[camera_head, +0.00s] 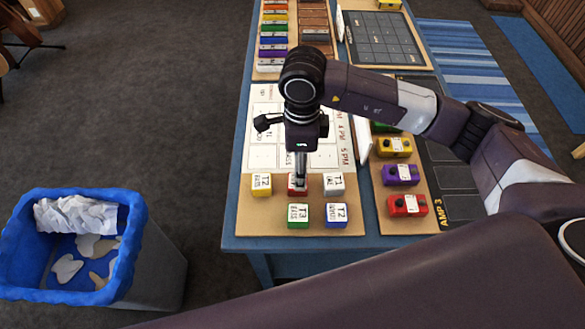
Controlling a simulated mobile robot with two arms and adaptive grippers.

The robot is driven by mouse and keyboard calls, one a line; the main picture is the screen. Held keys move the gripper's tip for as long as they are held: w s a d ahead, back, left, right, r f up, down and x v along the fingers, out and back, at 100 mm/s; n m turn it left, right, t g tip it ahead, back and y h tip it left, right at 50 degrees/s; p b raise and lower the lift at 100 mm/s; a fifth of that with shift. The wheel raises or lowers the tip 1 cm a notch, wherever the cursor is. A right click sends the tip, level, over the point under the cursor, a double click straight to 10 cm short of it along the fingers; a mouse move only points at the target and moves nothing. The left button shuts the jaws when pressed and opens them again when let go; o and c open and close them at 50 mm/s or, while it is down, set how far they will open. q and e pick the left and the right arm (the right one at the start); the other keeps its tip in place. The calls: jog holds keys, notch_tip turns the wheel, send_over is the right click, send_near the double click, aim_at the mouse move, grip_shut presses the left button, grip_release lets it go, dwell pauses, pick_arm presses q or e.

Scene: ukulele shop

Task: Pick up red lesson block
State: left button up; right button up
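The red lesson block (297,190) sits in the back row of small labelled blocks at the table's near edge, between a yellow block and a grey-white one. My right gripper (300,180) comes down from above, its narrow tip over the red block's top and partly hiding it. I cannot tell whether the tip touches the block or whether the fingers are open or closed around it. My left gripper is not in view.
Around it stand a yellow block (261,185), a white block (333,184), a green block (299,215) and a blue block (336,215). Coloured pedals (401,174) stand at right on their board. A blue-lined bin (128,240) stands left of the table.

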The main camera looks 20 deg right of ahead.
jog(key=f, duration=0.1)
jog(key=f+p, duration=0.1)
jog(key=f, duration=0.1)
jog(key=f+p, duration=0.1)
jog(key=shift+s+d+f, duration=0.25)
jog(key=shift+f, duration=0.05)
jog(key=shift+w+f+p, duration=0.2)
jog(key=shift+f+p, duration=0.2)
jog(key=shift+f, duration=0.95)
jog(key=c, duration=0.5)
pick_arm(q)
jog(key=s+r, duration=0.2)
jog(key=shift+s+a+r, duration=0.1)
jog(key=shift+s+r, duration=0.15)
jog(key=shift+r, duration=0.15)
pick_arm(e)
jog(key=c, duration=0.8)
